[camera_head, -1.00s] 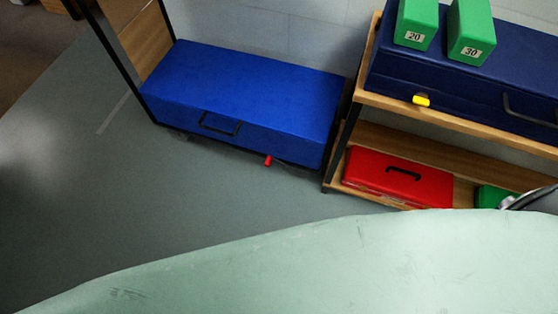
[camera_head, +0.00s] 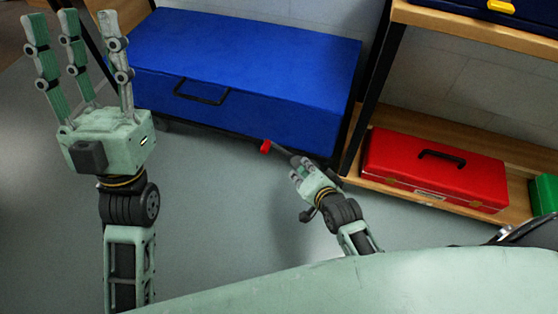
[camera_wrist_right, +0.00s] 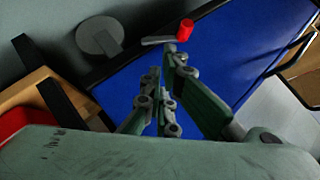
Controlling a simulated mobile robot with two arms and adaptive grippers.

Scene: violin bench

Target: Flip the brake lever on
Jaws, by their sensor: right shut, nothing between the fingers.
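The brake lever (camera_head: 266,147) shows as a red tip at the lower front edge of a blue chest (camera_head: 240,70). In the right wrist view, the lever's red tip (camera_wrist_right: 186,30) sits at the end of a grey bar, just beyond my fingers. My right gripper (camera_head: 299,165) is shut and empty, close to the right of the red tip; it also shows in the right wrist view (camera_wrist_right: 160,78). I cannot tell whether it touches the lever. My left gripper (camera_head: 70,18) is raised at the left, open and empty, with its fingers spread upward.
A wooden shelf (camera_head: 470,35) with dark legs stands at the right, holding a red toolbox (camera_head: 435,168) and a green box (camera_head: 545,194). A grey disc (camera_wrist_right: 100,36) lies near the lever bar. The grey floor (camera_head: 220,220) between my arms is clear.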

